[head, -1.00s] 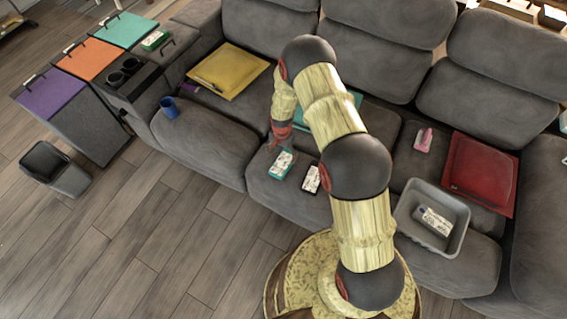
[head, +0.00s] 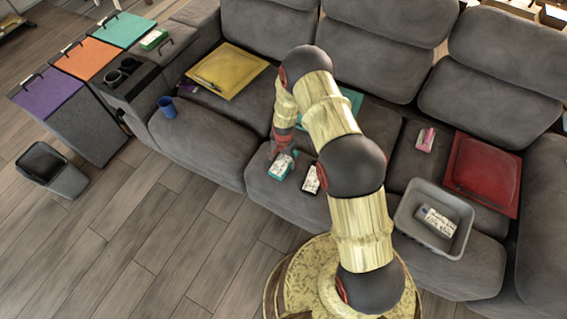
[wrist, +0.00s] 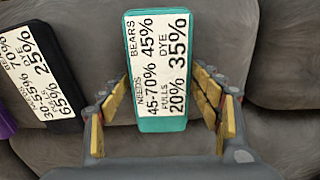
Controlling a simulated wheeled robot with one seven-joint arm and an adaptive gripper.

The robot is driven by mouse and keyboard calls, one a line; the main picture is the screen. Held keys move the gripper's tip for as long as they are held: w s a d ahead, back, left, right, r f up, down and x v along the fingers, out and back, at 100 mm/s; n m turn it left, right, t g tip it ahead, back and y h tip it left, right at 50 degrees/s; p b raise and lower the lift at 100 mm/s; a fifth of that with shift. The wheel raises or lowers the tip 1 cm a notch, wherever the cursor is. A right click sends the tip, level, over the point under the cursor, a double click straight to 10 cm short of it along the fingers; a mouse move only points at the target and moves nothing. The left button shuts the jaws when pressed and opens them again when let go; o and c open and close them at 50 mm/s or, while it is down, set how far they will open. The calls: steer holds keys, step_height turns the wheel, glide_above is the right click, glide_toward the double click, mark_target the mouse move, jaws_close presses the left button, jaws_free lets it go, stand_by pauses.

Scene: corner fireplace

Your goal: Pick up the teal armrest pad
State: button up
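A teal block-shaped pad with a white printed label (head: 280,168) lies on the grey sofa seat, near its front edge. In the wrist view the teal pad (wrist: 157,68) stands lengthwise, its near end between my fingers. My gripper (wrist: 165,112) is open, with a finger on each side of the pad and a visible gap at both sides. In the head view my gripper (head: 283,150) is right over the pad and covers part of it. The contact height is hard to judge.
A black labelled block (head: 311,179) lies close to the right of the teal pad; it shows at left in the wrist view (wrist: 40,75). A grey tray (head: 402,222) holds a labelled block. A yellow mat (head: 235,75), blue cup (head: 168,107) and red cushion (head: 483,172) are farther off.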

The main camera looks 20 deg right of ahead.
steer(key=c, duration=0.9)
